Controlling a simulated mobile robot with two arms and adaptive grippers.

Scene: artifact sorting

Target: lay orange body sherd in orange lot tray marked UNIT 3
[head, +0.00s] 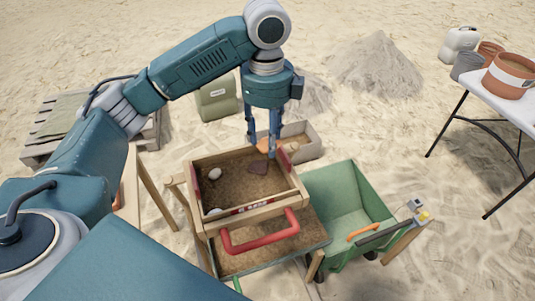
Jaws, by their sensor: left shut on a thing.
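My left gripper (262,149) points straight down over the back right part of a wooden sieve box (250,210). It is shut on the orange body sherd (264,146), a small orange piece showing between its fingertips. The fingers partly hide the sherd. I cannot tell its exact height above the box. No orange lot tray with a readable UNIT 3 mark shows. My right gripper is not in view.
The sieve box has a red handle (262,236) and holds a dark brown piece (258,168) and pale lumps (214,174). Behind it lies a shallow box (308,148). A green cart (335,205) stands right. A white table (505,103) with pots is far right.

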